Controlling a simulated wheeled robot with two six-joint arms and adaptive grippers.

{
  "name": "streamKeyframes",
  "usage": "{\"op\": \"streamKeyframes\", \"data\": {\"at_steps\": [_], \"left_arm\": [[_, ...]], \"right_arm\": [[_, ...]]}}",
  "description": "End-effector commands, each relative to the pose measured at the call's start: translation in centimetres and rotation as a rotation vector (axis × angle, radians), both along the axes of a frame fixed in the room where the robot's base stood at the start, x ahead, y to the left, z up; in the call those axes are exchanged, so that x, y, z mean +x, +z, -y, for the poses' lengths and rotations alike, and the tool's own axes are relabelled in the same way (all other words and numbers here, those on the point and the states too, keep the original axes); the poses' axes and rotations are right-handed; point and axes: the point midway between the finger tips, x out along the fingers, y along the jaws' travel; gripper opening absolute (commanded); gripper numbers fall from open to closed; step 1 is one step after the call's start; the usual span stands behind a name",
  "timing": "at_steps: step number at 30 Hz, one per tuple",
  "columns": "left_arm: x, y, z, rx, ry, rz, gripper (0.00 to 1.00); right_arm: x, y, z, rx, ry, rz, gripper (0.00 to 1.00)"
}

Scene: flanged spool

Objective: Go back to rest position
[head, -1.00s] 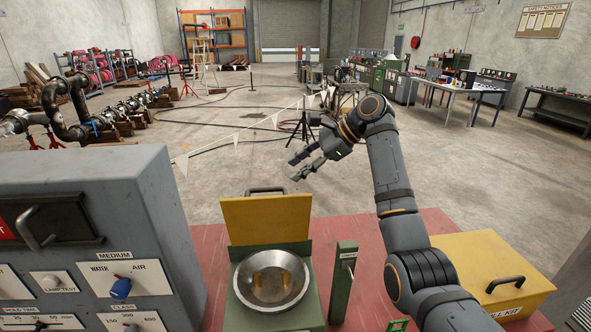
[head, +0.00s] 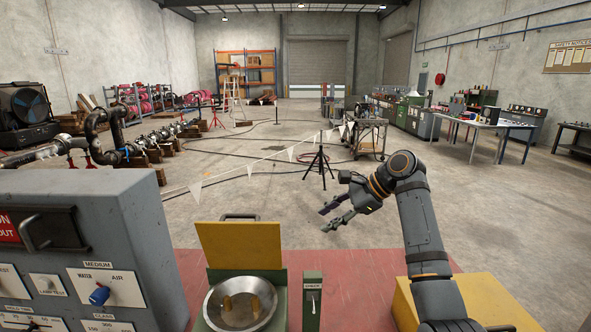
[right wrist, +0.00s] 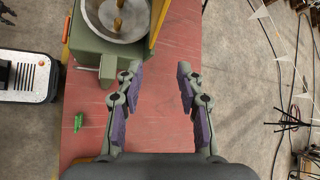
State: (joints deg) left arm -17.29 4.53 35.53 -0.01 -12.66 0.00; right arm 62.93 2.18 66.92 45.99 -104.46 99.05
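My right gripper (head: 336,216) is raised in the head view, reaching in from the right, with its fingers pointing left. It is open and empty. In the right wrist view its two fingers (right wrist: 158,95) stand wide apart with purple pads, and only the red bench top shows between them. No flanged spool can be made out for certain; the pipework (head: 98,135) at the left back is far from my arm.
A grey control panel (head: 145,235) stands at left. A green box with a steel bowl (head: 212,312) and raised yellow lid (head: 240,245) sits on the red bench (head: 345,270). A green post (head: 312,300) stands beside it. A yellow box (head: 405,310) is at right. Air around the gripper is clear.

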Motion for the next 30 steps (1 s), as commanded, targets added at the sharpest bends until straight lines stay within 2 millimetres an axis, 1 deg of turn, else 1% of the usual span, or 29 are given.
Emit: {"op": "streamKeyframes", "data": {"at_steps": [1, 5, 8, 9, 11, 12, 14, 15, 17, 18, 20, 21, 24, 27, 30], "left_arm": [[0.1, 0.0, -0.3, 0.003, -0.001, 0.001, 0.40], [0.3, 0.1, -0.5, 0.006, -0.002, 0.004, 0.40], [0.4, 0.1, -0.6, 0.007, -0.003, 0.005, 0.40], [0.4, 0.1, -0.6, 0.007, -0.003, 0.005, 0.40], [0.4, 0.1, -0.5, 0.007, -0.002, 0.006, 0.40], [0.4, 0.1, -0.5, 0.006, -0.002, 0.005, 0.40], [0.4, 0.1, -0.4, 0.004, -0.001, 0.005, 0.40], [0.3, 0.0, -0.2, 0.003, -0.001, 0.005, 0.40], [0.3, 0.0, 0.1, -0.001, 0.000, 0.005, 0.40], [0.3, 0.0, 0.2, -0.002, 0.000, 0.005, 0.40], [0.3, 0.0, 0.3, -0.004, 0.001, 0.004, 0.40], [0.3, 0.0, 0.3, -0.003, 0.001, 0.004, 0.40], [0.3, 0.0, 0.3, -0.003, 0.001, 0.005, 0.40], [0.3, 0.0, 0.2, -0.002, 0.000, 0.004, 0.40], [0.2, 0.0, 0.1, -0.002, 0.001, 0.003, 0.40]], "right_arm": [[-0.1, -1.3, 0.2, -0.016, 0.008, 0.013, 0.37], [-0.6, -4.8, 1.0, -0.074, 0.035, 0.061, 0.37], [-1.4, -8.1, 1.8, -0.133, 0.068, 0.105, 0.37], [-1.8, -9.6, 2.2, -0.162, 0.084, 0.125, 0.37], [-2.6, -12.1, 2.9, -0.209, 0.113, 0.157, 0.37], [-3.3, -13.8, 3.4, -0.245, 0.136, 0.180, 0.37], [-4.7, -16.6, 4.2, -0.307, 0.177, 0.215, 0.37], [-5.8, -18.6, 4.8, -0.355, 0.211, 0.241, 0.37], [-8.2, -21.9, 5.9, -0.437, 0.278, 0.284, 0.37], [-10.1, -24.2, 6.7, -0.502, 0.333, 0.312, 0.37], [-13.5, -27.3, 8.1, -0.604, 0.433, 0.356, 0.37], [-15.7, -28.8, 8.9, -0.668, 0.501, 0.383, 0.37], [-20.4, -31.2, 10.6, -0.795, 0.653, 0.428, 0.37], [-24.1, -32.3, 11.8, -0.882, 0.779, 0.457, 0.37], [-27.1, -32.8, 12.7, -0.949, 0.888, 0.475, 0.37]]}}
